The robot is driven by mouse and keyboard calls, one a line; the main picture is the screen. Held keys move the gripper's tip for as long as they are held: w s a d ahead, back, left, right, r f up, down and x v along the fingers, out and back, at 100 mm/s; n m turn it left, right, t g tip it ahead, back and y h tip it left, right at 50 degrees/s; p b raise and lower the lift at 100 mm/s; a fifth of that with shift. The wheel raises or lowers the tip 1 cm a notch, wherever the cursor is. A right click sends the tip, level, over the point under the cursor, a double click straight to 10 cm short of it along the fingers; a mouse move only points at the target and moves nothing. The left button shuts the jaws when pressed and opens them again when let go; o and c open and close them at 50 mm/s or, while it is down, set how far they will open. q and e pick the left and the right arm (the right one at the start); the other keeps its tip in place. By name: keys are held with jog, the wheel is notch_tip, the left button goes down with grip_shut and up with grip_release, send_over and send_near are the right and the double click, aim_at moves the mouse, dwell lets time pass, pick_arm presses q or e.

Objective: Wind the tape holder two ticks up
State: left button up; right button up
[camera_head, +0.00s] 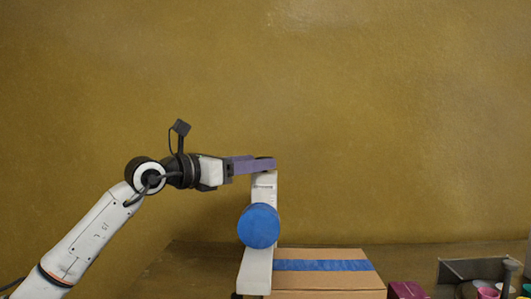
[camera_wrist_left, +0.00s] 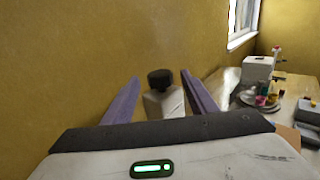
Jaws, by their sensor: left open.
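The tape holder (camera_head: 264,188) is a white upright post with a blue tape roll (camera_head: 258,226) on its front, standing beside a cardboard box. A black knob (camera_wrist_left: 160,79) sits on the white top of the holder (camera_wrist_left: 165,103) in the left wrist view. My left gripper (camera_head: 268,164) is level with the holder's top, its purple fingers pointing right. In the left wrist view the fingers of the left gripper (camera_wrist_left: 160,75) are apart, one on each side of the knob, with gaps visible. In the head view the fingers mostly hide the knob. My right gripper is not in view.
The cardboard box (camera_head: 330,283) with a blue tape strip stands right of the holder's foot. A magenta box (camera_head: 407,290) and a dark rack (camera_head: 475,268) are farther right. The wrist view shows a cluttered table (camera_wrist_left: 297,88) at right. A plain wall stands behind.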

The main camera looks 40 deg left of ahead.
pick_arm(q)
jog(key=shift+x, duration=1.25)
jog(key=shift+w+d+p, duration=0.15)
jog(key=shift+w+p, duration=0.2)
jog(key=shift+w, duration=0.2)
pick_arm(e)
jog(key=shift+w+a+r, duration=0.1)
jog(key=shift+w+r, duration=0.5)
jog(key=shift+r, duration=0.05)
pick_arm(q)
jog(key=c, duration=1.1)
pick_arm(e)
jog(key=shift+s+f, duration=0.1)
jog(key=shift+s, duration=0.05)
pick_arm(q)
jog(key=shift+f+n+y+b, duration=0.1)
jog(key=shift+n+y+b, duration=0.2)
jog(key=shift+y, duration=0.2)
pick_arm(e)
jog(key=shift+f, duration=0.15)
